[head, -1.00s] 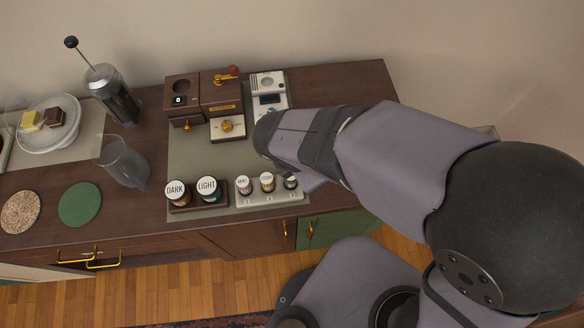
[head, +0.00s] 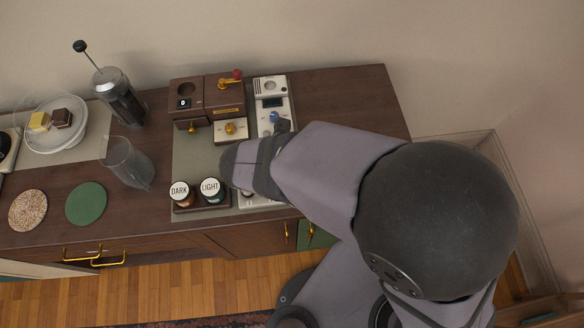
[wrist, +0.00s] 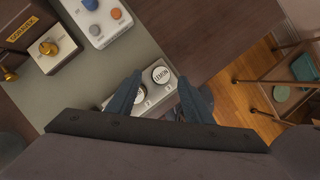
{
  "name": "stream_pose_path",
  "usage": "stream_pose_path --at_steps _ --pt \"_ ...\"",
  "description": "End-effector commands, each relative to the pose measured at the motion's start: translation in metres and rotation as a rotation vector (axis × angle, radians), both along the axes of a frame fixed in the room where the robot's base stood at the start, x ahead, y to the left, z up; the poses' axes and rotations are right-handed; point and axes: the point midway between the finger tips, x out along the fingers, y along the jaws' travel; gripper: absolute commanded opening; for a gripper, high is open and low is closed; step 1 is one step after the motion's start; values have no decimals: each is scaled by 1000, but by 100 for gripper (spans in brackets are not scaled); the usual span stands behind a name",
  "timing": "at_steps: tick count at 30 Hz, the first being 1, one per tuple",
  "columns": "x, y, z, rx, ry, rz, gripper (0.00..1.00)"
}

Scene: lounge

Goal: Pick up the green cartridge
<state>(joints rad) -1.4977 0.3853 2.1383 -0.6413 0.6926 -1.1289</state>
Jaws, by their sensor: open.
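My gripper (wrist: 160,80) is open, pointing down over the right end of a pale cartridge rack (wrist: 113,101). Its two dark blue fingers stand on either side of the rack's end. Between them are two round white lids: a labelled lid (wrist: 161,74) at the end place and another lid (wrist: 139,93) to its left, partly behind the left finger. No green side shows from above, so I cannot tell the green cartridge by colour. In the head view my arm covers the cartridges; only a little of the rack (head: 250,203) shows.
DARK (head: 180,193) and LIGHT (head: 210,190) jars stand left of the rack. A brown grinder with a brass knob (head: 230,128) and a white device (head: 271,88) stand behind. A glass jug (head: 128,165) and green coaster (head: 86,203) are further left. The cabinet top is clear at right.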

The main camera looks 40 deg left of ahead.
Motion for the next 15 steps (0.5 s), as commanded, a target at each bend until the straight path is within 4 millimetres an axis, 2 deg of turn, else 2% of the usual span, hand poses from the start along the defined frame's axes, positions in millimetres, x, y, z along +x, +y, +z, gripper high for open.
stream_pose_path --at_steps 9,15 --pt "13 -3 -33 -4 0 -2 47" --pt "18 -3 -44 -2 1 -1 47"
